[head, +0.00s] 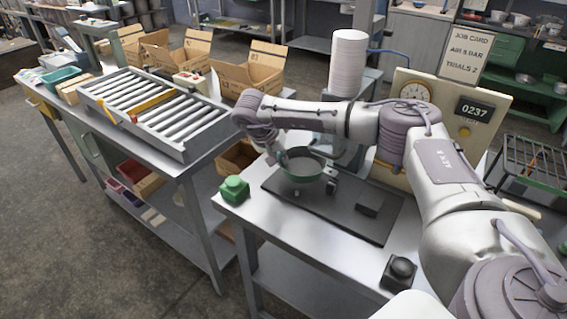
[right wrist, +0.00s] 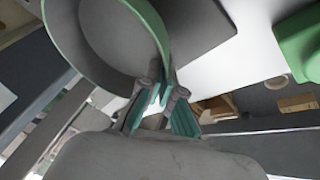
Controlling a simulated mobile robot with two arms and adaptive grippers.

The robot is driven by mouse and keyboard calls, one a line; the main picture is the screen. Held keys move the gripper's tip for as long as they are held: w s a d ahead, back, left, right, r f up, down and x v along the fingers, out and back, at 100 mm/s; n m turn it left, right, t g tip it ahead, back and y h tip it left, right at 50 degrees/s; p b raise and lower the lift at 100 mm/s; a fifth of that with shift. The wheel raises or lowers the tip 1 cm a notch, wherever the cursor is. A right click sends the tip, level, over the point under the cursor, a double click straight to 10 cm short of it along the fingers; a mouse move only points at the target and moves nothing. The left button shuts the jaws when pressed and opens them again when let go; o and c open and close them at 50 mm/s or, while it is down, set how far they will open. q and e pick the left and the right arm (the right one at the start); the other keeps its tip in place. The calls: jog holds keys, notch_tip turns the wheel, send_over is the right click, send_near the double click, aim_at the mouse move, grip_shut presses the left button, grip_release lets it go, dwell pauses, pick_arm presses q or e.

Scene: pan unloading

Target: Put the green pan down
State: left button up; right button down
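The green pan (head: 302,178), grey inside, is upright over the left end of the dark mat (head: 350,212) on the metal table. I cannot tell whether its base touches the mat. My right gripper (head: 280,158) is at the pan's left rim. In the right wrist view, the pan (right wrist: 95,45) fills the upper left, and the gripper's (right wrist: 160,82) fingertips close on the edge of its wall. The arm covers part of the area behind the pan. My left gripper is not in view.
A green block with a knob (head: 234,190) stands at the table's left corner. A dark block (head: 370,204) is on the mat, and a black button box (head: 400,271) is at the front. Behind are a gauge panel (head: 462,140) and a white stack (head: 348,62). A roller conveyor (head: 195,142) is at left.

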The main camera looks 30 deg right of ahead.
jog(key=shift+w+d, duration=0.1)
jog(key=shift+d, duration=0.25)
jog(key=shift+d+f, duration=0.1)
jog(key=shift+f, duration=0.05)
notch_tip(320, 180, down, 3)
jog(key=shift+p, duration=0.7)
jog(key=shift+f, duration=0.1)
jog(key=shift+f, duration=0.15)
jog(key=c, duration=1.3)
grip_release()
